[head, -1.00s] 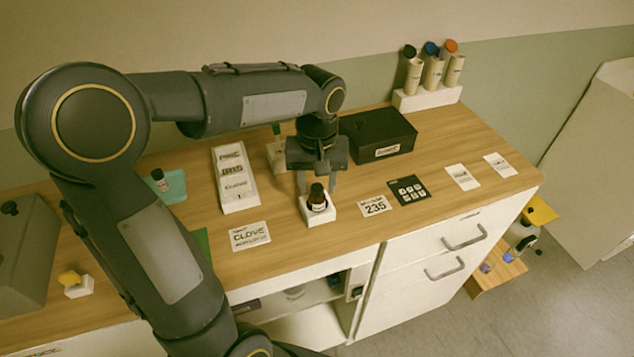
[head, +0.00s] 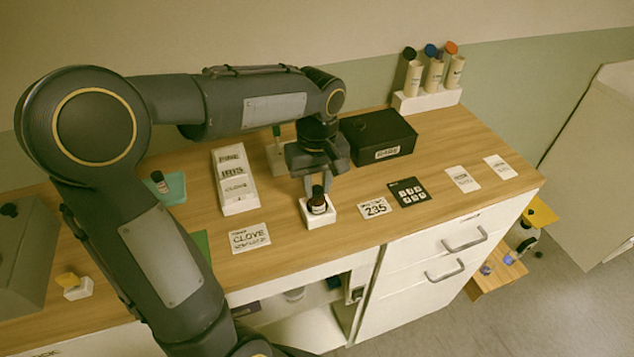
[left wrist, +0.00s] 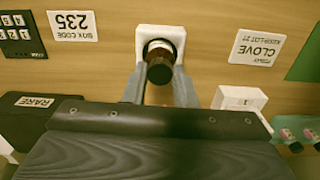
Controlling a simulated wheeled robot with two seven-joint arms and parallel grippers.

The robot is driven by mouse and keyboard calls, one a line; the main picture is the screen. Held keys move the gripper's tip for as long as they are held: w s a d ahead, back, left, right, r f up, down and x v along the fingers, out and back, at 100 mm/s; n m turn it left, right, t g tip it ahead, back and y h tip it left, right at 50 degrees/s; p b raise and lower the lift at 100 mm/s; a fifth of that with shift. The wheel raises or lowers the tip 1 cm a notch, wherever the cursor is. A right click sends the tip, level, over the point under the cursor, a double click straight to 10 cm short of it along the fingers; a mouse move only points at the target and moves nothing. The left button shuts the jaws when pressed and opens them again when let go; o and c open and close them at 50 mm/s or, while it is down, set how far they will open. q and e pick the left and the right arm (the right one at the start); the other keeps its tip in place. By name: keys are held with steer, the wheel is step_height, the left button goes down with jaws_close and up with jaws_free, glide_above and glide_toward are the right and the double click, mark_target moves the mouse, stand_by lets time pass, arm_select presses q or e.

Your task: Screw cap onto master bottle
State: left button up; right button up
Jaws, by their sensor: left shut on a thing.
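The small brown master bottle (head: 318,207) stands upright in a white square holder (head: 323,221) near the counter's front edge. A dark cap (head: 318,191) sits at its top. The bottle (left wrist: 160,46) and cap (left wrist: 159,72) also show in the left wrist view, seen from above. My left gripper (head: 317,186) points down over the bottle, shut on the cap, with one finger on each side. How far the cap is threaded cannot be seen. My right gripper is not in view.
A CLOVE card (head: 250,238) and a 235 box-code card (head: 375,208) flank the holder. A black keypad (head: 410,191) and a black box (head: 378,137) are to the right. A white label block (head: 236,190) is left. Capped tubes (head: 434,76) stand in a back rack.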

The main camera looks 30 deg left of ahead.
arm_select(q)
steer(key=m+p, duration=0.1)
steer(key=m, duration=0.3)
steer(key=shift+r, duration=0.1)
steer(key=m+p, duration=0.1)
steer(key=m, duration=0.4)
steer(key=m+p, duration=0.1)
steer(key=m, duration=0.4)
steer(key=shift+m+p, duration=0.3)
steer(key=shift+p, duration=0.05)
steer(key=m, duration=0.3)
steer(key=shift+p, duration=0.35)
steer(key=shift+m, duration=0.4)
steer(key=o, duration=0.9)
steer(key=shift+c, duration=0.2)
